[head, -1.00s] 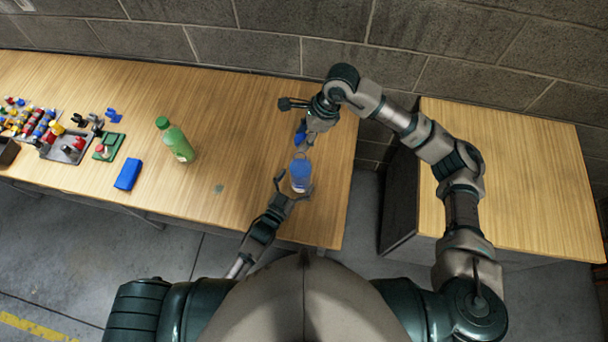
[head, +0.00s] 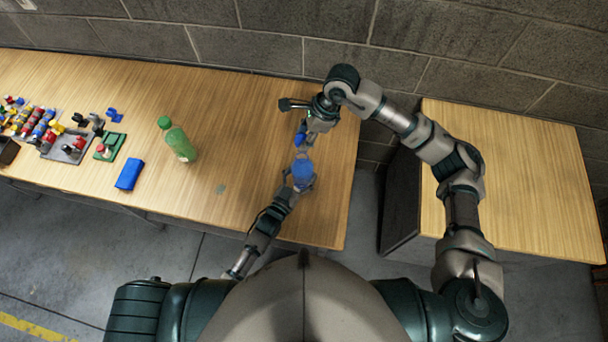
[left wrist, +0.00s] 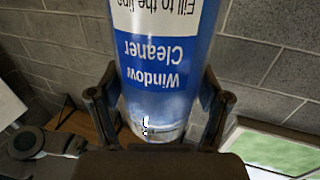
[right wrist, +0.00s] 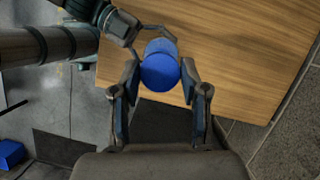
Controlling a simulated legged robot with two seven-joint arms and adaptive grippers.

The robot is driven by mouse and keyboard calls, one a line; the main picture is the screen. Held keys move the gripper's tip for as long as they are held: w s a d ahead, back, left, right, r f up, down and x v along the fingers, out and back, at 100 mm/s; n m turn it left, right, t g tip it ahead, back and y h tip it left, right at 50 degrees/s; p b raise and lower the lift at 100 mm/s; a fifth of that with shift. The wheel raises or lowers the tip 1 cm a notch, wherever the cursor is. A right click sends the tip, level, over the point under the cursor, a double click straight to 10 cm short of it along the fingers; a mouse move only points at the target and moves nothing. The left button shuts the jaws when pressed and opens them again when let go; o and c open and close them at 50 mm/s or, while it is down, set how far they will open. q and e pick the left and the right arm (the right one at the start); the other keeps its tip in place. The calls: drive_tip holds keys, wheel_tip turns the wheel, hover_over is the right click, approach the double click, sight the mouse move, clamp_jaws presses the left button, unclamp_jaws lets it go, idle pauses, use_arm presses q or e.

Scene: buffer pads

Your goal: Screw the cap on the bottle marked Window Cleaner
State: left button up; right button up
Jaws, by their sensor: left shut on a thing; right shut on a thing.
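My left gripper (head: 299,184) is shut around the bottle's body, one finger on each side. My right gripper (head: 304,140) is shut on the blue cap (right wrist: 160,73), just beyond the bottle in the head view. In the right wrist view the cap lies between the fingertips and partly hides the bottle (right wrist: 160,47). Whether cap and bottle neck touch, I cannot tell.
A second table (head: 510,180) stands right, past a gap. A block wall closes the back.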

drive_tip(key=shift+a+f, duration=0.2)
drive_tip(key=shift+a, duration=0.1)
hover_over(301, 155)
drive_tip(key=f, duration=0.4)
drive_tip(key=shift+d+f, duration=0.1)
drive_tip(key=shift+d, duration=0.3)
drive_tip(key=shift+w+d+f, duration=0.1)
drive_tip(key=shift+d, duration=0.45)
drive_tip(key=shift+a, duration=0.45)
drive_tip(key=shift+a+f, duration=0.25)
drive_tip(key=shift+f, duration=0.55)
drive_tip(key=shift+d+f, duration=0.1)
drive_tip(key=shift+d, duration=0.25)
drive_tip(key=shift+d, duration=0.1)
